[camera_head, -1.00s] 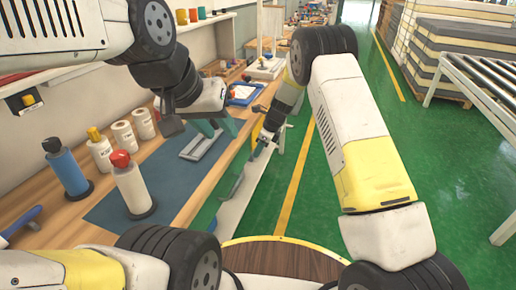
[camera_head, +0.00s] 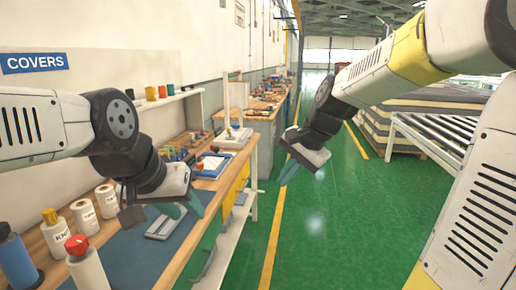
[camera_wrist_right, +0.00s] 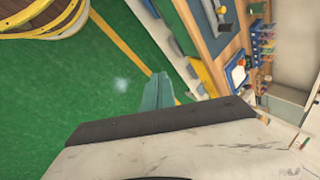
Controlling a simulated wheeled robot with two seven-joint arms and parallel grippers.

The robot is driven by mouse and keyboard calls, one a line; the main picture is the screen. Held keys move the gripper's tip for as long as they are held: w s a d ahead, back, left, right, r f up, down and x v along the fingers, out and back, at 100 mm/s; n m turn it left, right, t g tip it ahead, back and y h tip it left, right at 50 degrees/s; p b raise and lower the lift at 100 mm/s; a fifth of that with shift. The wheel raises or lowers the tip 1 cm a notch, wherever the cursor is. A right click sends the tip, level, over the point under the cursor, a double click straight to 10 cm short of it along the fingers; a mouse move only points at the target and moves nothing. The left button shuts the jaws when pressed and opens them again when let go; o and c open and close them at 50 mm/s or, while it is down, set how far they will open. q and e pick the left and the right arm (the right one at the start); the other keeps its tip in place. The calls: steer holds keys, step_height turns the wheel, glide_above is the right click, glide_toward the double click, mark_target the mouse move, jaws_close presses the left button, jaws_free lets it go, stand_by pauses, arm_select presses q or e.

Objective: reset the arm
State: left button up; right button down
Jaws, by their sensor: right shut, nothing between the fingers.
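My left gripper (camera_head: 184,213) hangs over the workbench's front part in the head view, with its teal fingers parted and nothing seen between them. My right gripper (camera_head: 285,182) is raised over the green floor, to the right of the bench, and points down and left. Its teal fingers are together and empty. They also show side by side in the right wrist view (camera_wrist_right: 159,85). No task object is in either gripper.
The wooden workbench (camera_head: 183,255) runs along the left wall, holding bottles, white rolls (camera_head: 84,217) and a blue mat (camera_head: 130,258). A roller conveyor (camera_head: 430,145) and stacked mattresses (camera_head: 378,128) stand at right. The green floor (camera_head: 325,225) between is clear.

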steer(key=s+d+n+t+h, duration=0.1)
steer(key=s+d+n, duration=0.2)
steer(key=s, duration=0.5)
steer(key=s+d+r+n+t+h, duration=0.1)
steer(key=s+d+n, duration=0.3)
steer(key=s, duration=0.4)
steer(key=shift+s+d+r+n, duration=0.15)
steer(key=shift+s+n, duration=0.1)
steer(key=shift+n, duration=0.25)
